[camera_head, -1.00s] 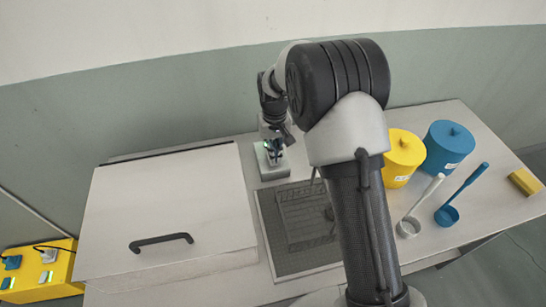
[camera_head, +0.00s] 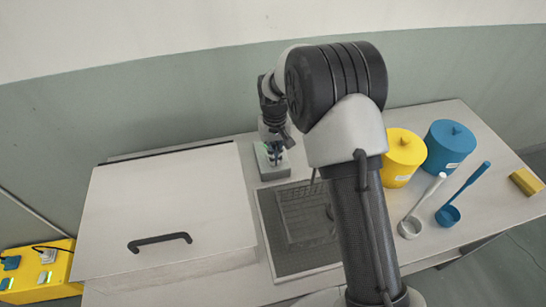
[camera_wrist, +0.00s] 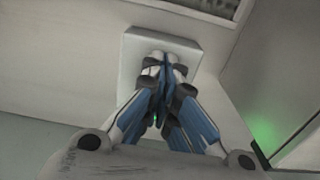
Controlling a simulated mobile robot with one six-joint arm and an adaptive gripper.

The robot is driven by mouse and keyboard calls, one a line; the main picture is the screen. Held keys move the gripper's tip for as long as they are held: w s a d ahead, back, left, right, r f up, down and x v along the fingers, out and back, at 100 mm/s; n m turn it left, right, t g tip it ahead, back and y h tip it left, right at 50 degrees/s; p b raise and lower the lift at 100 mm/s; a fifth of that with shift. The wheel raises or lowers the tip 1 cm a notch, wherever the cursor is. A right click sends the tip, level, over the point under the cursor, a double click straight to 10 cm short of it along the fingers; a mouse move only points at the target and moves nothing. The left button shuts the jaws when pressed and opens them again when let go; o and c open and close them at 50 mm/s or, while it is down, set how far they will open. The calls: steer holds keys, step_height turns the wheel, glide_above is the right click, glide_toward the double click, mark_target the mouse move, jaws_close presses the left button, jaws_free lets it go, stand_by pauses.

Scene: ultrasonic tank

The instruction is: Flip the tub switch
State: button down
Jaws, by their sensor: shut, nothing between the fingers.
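A small pale grey box (camera_head: 266,173), seemingly the switch housing, stands at the back of the table, just right of the closed tub (camera_head: 170,210). My gripper (camera_head: 275,159) is over this box, pointing down. In the wrist view the gripper (camera_wrist: 165,62) is shut and empty, its fingertips together in front of the box's face (camera_wrist: 135,45). The fingers hide the middle of the box, so the switch lever and any contact with it cannot be made out. A green glow shows at the right of the wrist view.
A wire basket (camera_head: 305,215) sits on a dark mat right of the tub. Yellow (camera_head: 403,150) and blue (camera_head: 450,143) lidded pots, two ladles and a yellow block (camera_head: 525,181) are further right. A yellow power box (camera_head: 45,273) is at lower left.

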steer(key=shift+f, duration=0.55)
steer(key=shift+r, duration=0.1)
steer(key=shift+r+p, duration=2.35)
steer(key=shift+r, duration=1.1)
